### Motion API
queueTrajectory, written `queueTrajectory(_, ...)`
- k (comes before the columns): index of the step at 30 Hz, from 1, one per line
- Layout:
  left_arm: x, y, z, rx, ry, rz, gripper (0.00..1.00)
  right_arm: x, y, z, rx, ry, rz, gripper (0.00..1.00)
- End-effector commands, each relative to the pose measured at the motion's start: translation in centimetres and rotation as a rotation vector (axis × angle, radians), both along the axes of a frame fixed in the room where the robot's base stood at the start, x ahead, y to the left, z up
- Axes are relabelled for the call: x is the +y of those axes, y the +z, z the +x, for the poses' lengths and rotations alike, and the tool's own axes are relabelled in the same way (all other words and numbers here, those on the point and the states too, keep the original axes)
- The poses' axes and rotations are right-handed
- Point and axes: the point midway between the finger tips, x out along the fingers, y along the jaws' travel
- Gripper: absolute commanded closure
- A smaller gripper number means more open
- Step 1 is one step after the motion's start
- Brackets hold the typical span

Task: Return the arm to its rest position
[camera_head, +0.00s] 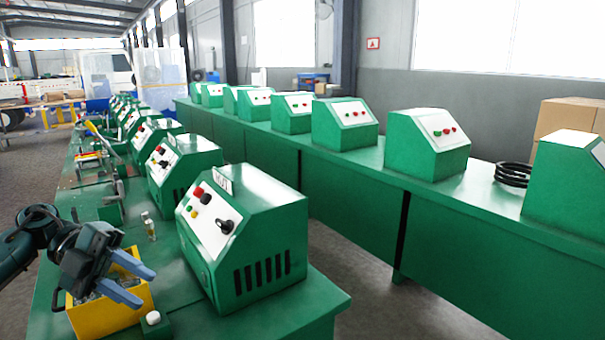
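My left gripper (146,288) is in the lower left, on my dark arm that comes in from the left edge. Its two blue-grey fingers are spread apart, and I see nothing held between them. It is over a yellow bin (112,317) with small metallic pieces inside, and it hides part of the bin. I cannot tell how high above the bin it is. My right gripper is not in view.
A green control box (250,245) stands on the green bench (200,318) right of the bin. A small bottle-like item (150,228) and a white knob (153,318) are close by. A second row of green boxes stands across the aisle (350,262).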

Motion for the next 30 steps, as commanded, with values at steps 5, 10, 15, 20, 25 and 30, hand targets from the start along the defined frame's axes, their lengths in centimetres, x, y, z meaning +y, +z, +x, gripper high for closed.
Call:
queueTrajectory(5,-6.6,-2.6,0.4,0.0,0.065,-0.239,0.65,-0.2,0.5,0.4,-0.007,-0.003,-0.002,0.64)
queueTrajectory(10,-12.6,-4.8,0.4,0.054,0.244,-0.519,0.65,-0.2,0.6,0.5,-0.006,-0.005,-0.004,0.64)
queueTrajectory(15,-16.1,-7.8,0.4,0.203,0.596,-0.768,0.65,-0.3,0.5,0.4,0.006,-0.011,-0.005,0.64)
queueTrajectory(20,-16.1,-13.0,-0.6,0.421,1.01,-0.853,0.65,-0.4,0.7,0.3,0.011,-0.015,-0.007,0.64)
queueTrajectory(25,-14.5,-21.0,-5.0,0.715,1.448,-0.759,0.65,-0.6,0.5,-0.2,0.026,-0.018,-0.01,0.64)
queueTrajectory(30,-13.5,-27.3,-11.6,0.978,1.739,-0.56,0.65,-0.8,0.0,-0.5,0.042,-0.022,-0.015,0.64)
